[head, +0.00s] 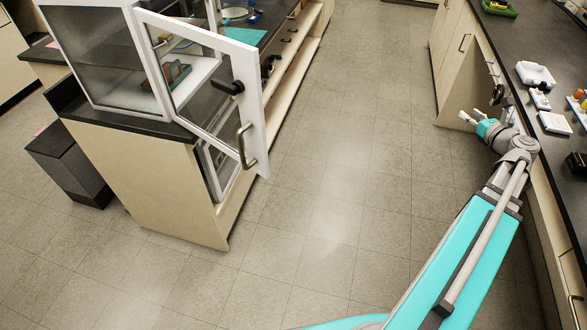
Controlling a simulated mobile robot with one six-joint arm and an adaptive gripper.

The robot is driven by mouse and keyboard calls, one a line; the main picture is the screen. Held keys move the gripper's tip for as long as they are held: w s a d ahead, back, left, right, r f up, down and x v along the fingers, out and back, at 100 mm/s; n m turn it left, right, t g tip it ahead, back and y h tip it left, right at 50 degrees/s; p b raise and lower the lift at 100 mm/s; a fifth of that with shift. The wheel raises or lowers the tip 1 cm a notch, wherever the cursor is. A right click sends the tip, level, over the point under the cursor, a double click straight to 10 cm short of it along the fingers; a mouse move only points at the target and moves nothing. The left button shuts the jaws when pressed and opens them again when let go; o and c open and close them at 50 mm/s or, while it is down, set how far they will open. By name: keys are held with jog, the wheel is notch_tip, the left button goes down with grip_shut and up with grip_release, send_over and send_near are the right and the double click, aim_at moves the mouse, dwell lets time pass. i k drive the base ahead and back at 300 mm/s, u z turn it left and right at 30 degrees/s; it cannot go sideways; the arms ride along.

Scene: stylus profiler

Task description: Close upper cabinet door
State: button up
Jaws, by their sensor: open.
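The upper cabinet (118,105) is a white-framed glass case on the dark counter at the upper left. Its glass door (256,105) stands open, swung out toward the aisle. A grey bar handle (246,146) is on the door's free edge. Inside, a white shelf (199,72) holds a small red and green item (176,73). My gripper (481,106) is open and empty at the right, beside the right-hand counter. It is across the aisle from the door, far from its handle and touching neither.
A lower cabinet (150,175) stands under the glass case, with a glazed front (216,165) below the open door. A grey bin (70,165) stands at its left. The right counter (549,80) holds white trays and small items. The floor (340,150) between is clear.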

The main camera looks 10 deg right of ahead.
aim_at(245, 57)
jog(key=u, duration=0.05)
jog(key=k, duration=0.9)
jog(key=u, duration=0.85)
